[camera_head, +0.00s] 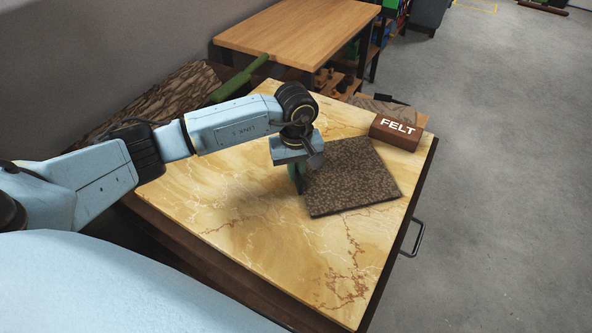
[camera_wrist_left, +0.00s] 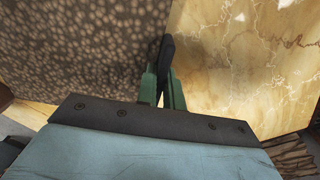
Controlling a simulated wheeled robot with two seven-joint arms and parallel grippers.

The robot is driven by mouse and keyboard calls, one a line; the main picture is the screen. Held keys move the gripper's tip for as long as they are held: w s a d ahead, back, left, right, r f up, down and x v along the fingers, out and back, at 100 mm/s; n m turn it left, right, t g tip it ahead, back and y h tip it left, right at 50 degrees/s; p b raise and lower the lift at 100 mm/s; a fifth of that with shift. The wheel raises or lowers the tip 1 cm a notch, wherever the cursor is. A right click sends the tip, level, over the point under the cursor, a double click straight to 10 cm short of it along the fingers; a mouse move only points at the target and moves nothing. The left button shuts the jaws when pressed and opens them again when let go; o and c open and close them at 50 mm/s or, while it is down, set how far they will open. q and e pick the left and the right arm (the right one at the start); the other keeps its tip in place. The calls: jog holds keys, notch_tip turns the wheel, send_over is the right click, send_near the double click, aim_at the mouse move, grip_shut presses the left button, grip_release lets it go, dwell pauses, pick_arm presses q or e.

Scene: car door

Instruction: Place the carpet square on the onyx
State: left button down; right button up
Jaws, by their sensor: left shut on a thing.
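The carpet square (camera_head: 352,176) is a flat, dark brown, speckled piece. The onyx (camera_head: 330,270) is a large yellow slab with white and rust-coloured veins, lying on a dark bench. My left gripper (camera_head: 299,182) is shut on the carpet square's left edge, over the onyx. In the left wrist view, the green fingers (camera_wrist_left: 166,88) pinch that edge, with the carpet square (camera_wrist_left: 75,50) to their left and the onyx (camera_wrist_left: 250,70) to their right. Whether the carpet square touches the slab is hard to tell. My right gripper is not in view.
A brown block labelled FELT (camera_head: 393,138) stands at the slab's far right corner, with a wooden board (camera_head: 410,112) behind it. A green-handled thing (camera_head: 238,80) and a bark-textured panel (camera_head: 165,90) lie at the back left. The slab's near part is clear.

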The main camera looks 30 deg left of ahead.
pick_arm(q)
jog(key=shift+f, duration=0.1)
jog(key=c, duration=1.5)
grip_release()
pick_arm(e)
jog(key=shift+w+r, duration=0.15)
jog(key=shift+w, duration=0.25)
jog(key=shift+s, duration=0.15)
